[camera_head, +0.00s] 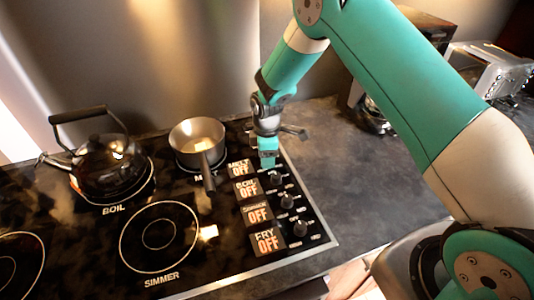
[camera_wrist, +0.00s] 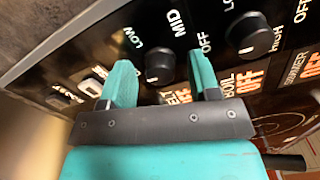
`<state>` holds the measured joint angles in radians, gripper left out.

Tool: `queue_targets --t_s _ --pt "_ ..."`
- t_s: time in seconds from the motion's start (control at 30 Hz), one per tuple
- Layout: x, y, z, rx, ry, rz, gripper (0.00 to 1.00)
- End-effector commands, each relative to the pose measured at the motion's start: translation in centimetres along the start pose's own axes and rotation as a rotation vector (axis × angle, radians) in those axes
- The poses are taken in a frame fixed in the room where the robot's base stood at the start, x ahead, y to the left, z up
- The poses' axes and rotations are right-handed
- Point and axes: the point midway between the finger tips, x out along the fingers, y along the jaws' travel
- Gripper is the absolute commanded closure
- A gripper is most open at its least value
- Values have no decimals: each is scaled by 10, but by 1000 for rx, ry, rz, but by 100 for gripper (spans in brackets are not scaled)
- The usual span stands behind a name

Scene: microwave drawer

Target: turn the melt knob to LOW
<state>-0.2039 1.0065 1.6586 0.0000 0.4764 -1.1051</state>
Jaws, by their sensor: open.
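The melt knob (camera_wrist: 160,66) is small, round and black, with LOW, MID and OFF printed around it in the wrist view. My gripper (camera_wrist: 162,60) is open, with one teal finger on each side of this knob. I cannot tell whether either finger touches it. In the head view my gripper (camera_head: 268,158) points down at the far end of the knob row and hides the melt knob. The melt display (camera_head: 240,168) reads OFF; its lower part in the wrist view is hidden behind my gripper.
Other knobs (camera_head: 287,201) run toward the front; the neighbouring boil knob (camera_wrist: 248,35) is close by. The boil display (camera_head: 246,189) reads OFF. A saucepan (camera_head: 198,135) stands left of my gripper, and a kettle (camera_head: 106,160) farther left. The counter (camera_head: 340,185) at right is partly clear.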

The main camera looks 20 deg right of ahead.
Motion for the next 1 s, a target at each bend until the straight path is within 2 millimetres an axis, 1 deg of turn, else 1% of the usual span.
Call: queue_targets --t_s 0.03,0.07,0.1,0.17,0.2,0.23,0.47,0.63,0.77,1.0 --pt "0 0 0 0 0 0 50" --pt "0 0 0 0 0 0 57" --pt "0 0 0 0 0 0 67" --pt "0 0 0 0 0 0 80" --pt "0 0 0 0 0 0 90" --pt "0 0 0 0 0 0 93" --pt "0 0 0 13 0 0 93" --pt "0 0 0 67 0 0 93" --pt "1 0 0 146 1 1 93" --pt "1 0 0 354 1 1 93"
